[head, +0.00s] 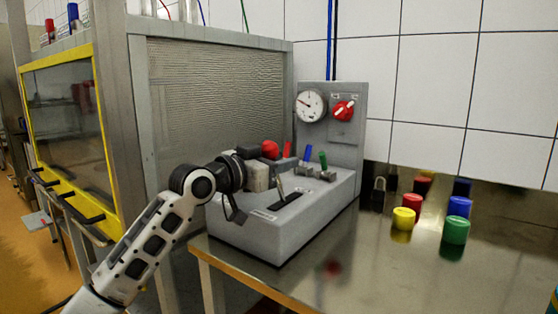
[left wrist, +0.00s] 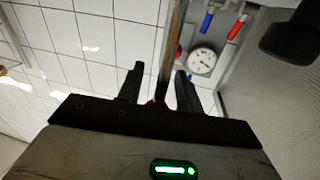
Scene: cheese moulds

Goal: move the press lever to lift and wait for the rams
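The press lever is a metal rod (head: 279,188) rising from a dark slot (head: 287,201) in the grey control box (head: 268,232). A red ball (head: 270,149) shows just above my gripper and looks like its knob. My left gripper (head: 277,174) is at the lever, above the box. In the left wrist view its two dark fingers (left wrist: 160,88) stand apart, with the metal rod (left wrist: 170,55) running between them. A gap shows beside the left finger; contact on the right cannot be told. The rams are not clearly visible. My right gripper is not in view.
A pressure gauge (head: 311,105) and red rotary switch (head: 344,111) sit on the back panel. Small blue (head: 308,153) and green (head: 323,159) handles stand behind the lever. Yellow (head: 403,218) and green (head: 455,230) cylinders stand among others on the metal table (head: 400,275). A yellow-framed cabinet (head: 70,130) is left.

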